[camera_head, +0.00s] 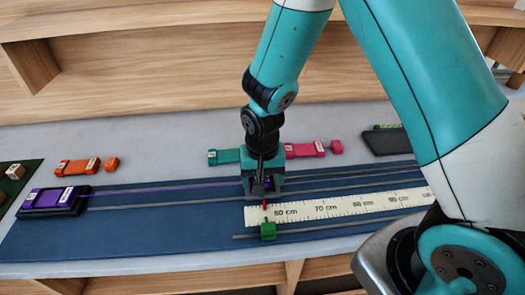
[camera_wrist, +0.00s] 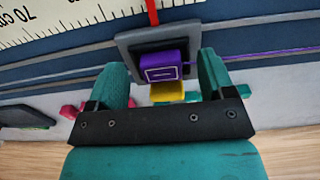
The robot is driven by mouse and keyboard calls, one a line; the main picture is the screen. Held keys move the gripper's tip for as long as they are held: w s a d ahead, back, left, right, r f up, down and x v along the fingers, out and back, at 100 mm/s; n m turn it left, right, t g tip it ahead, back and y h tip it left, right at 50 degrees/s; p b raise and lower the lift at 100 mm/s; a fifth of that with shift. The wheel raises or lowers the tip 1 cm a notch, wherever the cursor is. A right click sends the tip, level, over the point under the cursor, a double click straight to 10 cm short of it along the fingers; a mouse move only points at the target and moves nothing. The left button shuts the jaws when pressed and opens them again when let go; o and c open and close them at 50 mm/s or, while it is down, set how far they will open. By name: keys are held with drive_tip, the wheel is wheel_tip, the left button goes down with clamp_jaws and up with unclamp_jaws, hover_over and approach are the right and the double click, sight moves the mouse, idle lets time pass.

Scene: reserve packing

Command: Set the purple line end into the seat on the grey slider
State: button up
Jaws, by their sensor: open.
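The purple line end (camera_wrist: 163,68) is a small block with a white-outlined label. In the wrist view it lies over the dark grey slider (camera_wrist: 126,42), between my gripper's (camera_wrist: 162,62) two teal fingers. The fingers are spread, with gaps beside the block. Whether the block is fully down in the seat is hard to tell. A yellow part (camera_wrist: 167,93) shows just beside the block. In the head view my gripper (camera_head: 263,184) hides most of the slider. The purple line (camera_head: 165,190) runs from the purple reel (camera_head: 57,198) at the left to my gripper.
A ruler (camera_head: 335,207) lies right of the slider, whose red pointer (camera_head: 265,204) reaches toward it. A green block (camera_head: 268,231) sits in front. Teal (camera_head: 223,157), pink (camera_head: 305,149) and orange (camera_head: 76,167) reels lie behind the blue mat (camera_head: 130,235).

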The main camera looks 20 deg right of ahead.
wheel_tip(320, 180, up, 16)
drive_tip(key=b, duration=0.2)
drive_tip(key=s+a+r+n+y, duration=0.2)
drive_tip(key=s+r+n, duration=0.2)
drive_tip(key=s, duration=0.5)
drive_tip(key=shift+n, duration=0.8)
drive_tip(key=s+n, duration=0.1)
drive_tip(key=s, duration=0.1)
drive_tip(key=s+a+r+n+y, duration=0.1)
drive_tip(key=s+n, duration=0.1)
drive_tip(key=s, duration=0.1)
drive_tip(key=s+a+n+y, duration=0.1)
drive_tip(key=s+n, duration=0.1)
drive_tip(key=s, duration=0.1)
drive_tip(key=shift+s+a+r, duration=0.1)
drive_tip(key=shift+s+r, duration=0.1)
drive_tip(key=shift+s, duration=0.05)
